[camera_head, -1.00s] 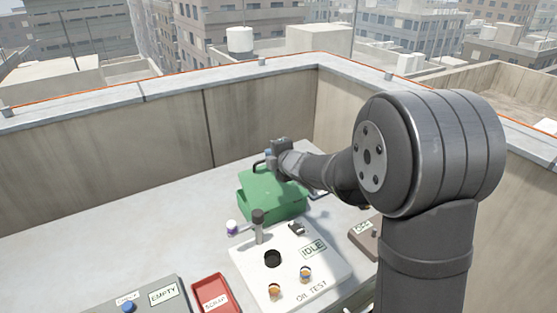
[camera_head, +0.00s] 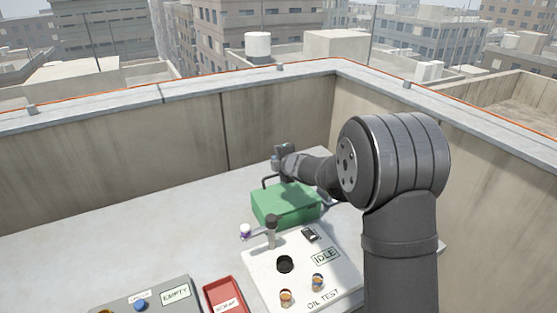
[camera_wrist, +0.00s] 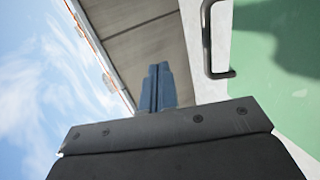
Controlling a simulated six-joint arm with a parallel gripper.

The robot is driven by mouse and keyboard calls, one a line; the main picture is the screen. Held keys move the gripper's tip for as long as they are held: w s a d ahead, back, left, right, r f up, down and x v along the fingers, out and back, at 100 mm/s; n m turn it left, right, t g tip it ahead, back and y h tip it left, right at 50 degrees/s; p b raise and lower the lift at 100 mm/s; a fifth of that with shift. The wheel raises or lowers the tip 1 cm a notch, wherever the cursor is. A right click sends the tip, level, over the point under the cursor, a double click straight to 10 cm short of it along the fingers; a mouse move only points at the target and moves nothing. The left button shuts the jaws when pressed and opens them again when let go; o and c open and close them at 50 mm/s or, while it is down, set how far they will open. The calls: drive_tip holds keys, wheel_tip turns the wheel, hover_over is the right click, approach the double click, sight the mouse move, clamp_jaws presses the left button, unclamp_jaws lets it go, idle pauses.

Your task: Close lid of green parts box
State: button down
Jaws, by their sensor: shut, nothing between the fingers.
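The green parts box (camera_head: 284,205) stands at the back of the grey surface. Its lid looks flat and down on the box, with no gap that I can make out. A dark handle (camera_head: 265,182) sticks out at its back left. In the wrist view the green lid (camera_wrist: 275,60) fills the right side, with the handle (camera_wrist: 208,40) beside it. My gripper (camera_head: 277,163) is above the far side of the box, apart from the handle. Its blue fingers (camera_wrist: 158,85) are together and empty. My arm hides part of the box's right side.
A white OIL TEST panel (camera_head: 300,262) with a post and small caps stands in front of the box. A red tray (camera_head: 223,296) and a grey EMPTY panel (camera_head: 150,298) are at the front left. The surface left of the box is clear. A parapet wall (camera_head: 275,125) stands behind.

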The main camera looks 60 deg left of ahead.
drive_tip(key=shift+a+f+h, duration=0.3)
drive_tip(key=shift+w+a+f, duration=0.1)
drive_tip(key=shift+a+f, duration=0.4)
drive_tip(key=shift+f, duration=0.2)
drive_tip(key=shift+a+f, duration=0.1)
drive_tip(key=shift+f, duration=0.05)
idle(0.4)
wheel_tip(320, 180, up, 14)
drive_tip(key=a, duration=0.2)
drive_tip(key=shift+a+f, duration=0.15)
drive_tip(key=shift+a, duration=0.25)
idle(0.5)
drive_tip(key=shift+f, duration=0.1)
drive_tip(key=shift+d+f, duration=0.4)
drive_tip(key=shift+f, duration=1.45)
drive_tip(key=shift+d+f, duration=0.35)
drive_tip(key=shift+f, duration=1.45)
drive_tip(key=shift+d+f, duration=0.4)
drive_tip(key=shift+f, duration=1.45)
drive_tip(key=shift+r, duration=0.1)
